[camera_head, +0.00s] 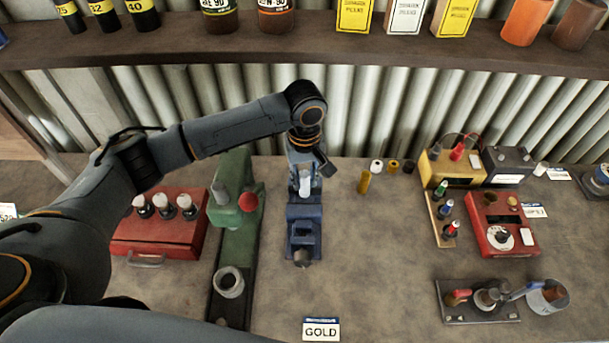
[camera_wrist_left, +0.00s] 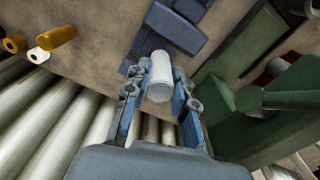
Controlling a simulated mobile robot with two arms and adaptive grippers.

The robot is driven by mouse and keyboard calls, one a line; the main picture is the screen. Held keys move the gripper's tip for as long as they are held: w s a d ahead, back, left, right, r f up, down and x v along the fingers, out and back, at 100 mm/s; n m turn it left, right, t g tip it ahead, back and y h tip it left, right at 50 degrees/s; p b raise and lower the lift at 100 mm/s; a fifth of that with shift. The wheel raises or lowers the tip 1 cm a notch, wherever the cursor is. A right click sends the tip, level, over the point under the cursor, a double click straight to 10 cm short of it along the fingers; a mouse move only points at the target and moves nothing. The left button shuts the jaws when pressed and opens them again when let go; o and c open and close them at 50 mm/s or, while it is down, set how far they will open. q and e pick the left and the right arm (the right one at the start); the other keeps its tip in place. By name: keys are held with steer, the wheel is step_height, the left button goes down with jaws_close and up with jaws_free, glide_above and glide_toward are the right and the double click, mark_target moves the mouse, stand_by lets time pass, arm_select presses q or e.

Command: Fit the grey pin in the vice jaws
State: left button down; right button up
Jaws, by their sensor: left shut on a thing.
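The grey pin is a pale, short cylinder. It shows in the wrist view (camera_wrist_left: 164,78) between the fingers of my left gripper (camera_wrist_left: 160,92), and in the head view (camera_head: 304,184). The gripper (camera_head: 306,174) is shut on it, above the back part of the blue vice (camera_head: 303,228). In the wrist view the vice (camera_wrist_left: 172,30) lies just beyond the pin. The fingers and pin cover part of the jaws, and I cannot tell whether the pin touches them. My right gripper is not in view.
A green machine (camera_head: 234,230) stands close left of the vice, with a red box (camera_head: 160,237) beyond it. Small cylinders, including a yellow one (camera_head: 365,181), stand to the right. A GOLD label (camera_head: 321,329) lies in front.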

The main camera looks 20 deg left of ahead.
mark_target(304, 189)
arm_select(q)
steer(key=shift+f, duration=0.6)
steer(key=shift+f+b, duration=0.45)
steer(key=shift+f, duration=1.3)
stand_by(0.5)
stand_by(0.3)
steer(key=c, duration=0.6)
jaws_free()
steer(key=shift+c, duration=0.2)
step_height(304, 189, up, 3)
steer(key=p, duration=0.3)
steer(key=shift+f, duration=0.15)
steer(key=shift+r, duration=2.15)
